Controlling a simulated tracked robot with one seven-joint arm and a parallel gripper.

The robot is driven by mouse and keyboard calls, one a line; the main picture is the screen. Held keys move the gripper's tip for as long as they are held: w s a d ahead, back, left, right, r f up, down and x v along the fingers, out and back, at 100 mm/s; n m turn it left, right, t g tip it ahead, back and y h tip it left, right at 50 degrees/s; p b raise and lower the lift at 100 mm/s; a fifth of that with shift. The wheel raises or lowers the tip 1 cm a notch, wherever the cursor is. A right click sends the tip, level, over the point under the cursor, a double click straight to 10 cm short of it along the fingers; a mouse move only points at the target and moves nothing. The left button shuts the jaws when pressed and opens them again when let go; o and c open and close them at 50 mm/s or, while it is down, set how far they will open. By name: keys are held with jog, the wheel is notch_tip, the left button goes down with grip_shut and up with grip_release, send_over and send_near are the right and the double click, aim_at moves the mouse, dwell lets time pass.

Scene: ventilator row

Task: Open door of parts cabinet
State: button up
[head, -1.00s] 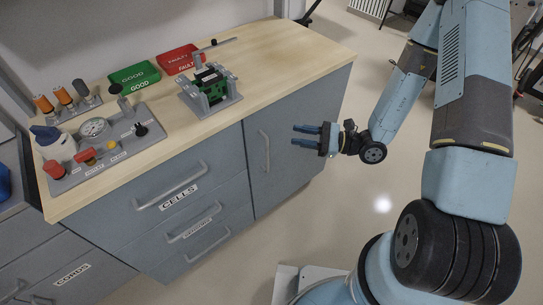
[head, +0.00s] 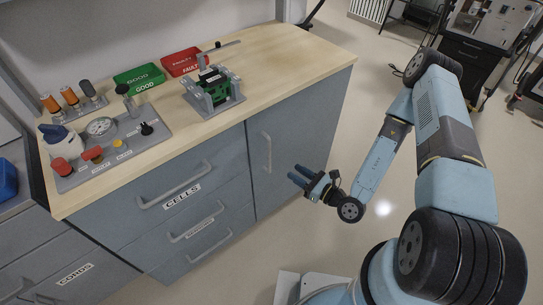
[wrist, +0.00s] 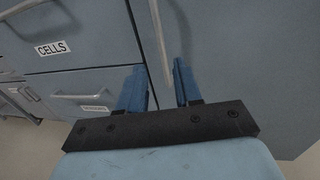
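The grey-blue parts cabinet door (head: 300,140) is closed, at the right end of the cabinet front in the head view. Its upright bar handle (head: 267,152) is near the door's left edge. My gripper (head: 296,175) is open and empty, in front of the door and below and right of the handle in the picture. In the wrist view, the door (wrist: 235,60) fills the right side. The handle (wrist: 161,40) runs down towards the gap between my two blue fingers (wrist: 158,88). I cannot tell how far the fingertips are from it.
Left of the door are drawers, with the CELLS drawer (head: 172,187) on top. The wooden worktop (head: 285,50) carries a green device (head: 212,88), a green bin (head: 138,78), a red bin (head: 182,61) and a control panel (head: 110,145). Floor (head: 375,235) is clear in front of the door.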

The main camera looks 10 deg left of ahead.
aim_at(270, 156)
jog(key=x, duration=1.3)
jog(key=shift+w, duration=0.1)
grip_shut()
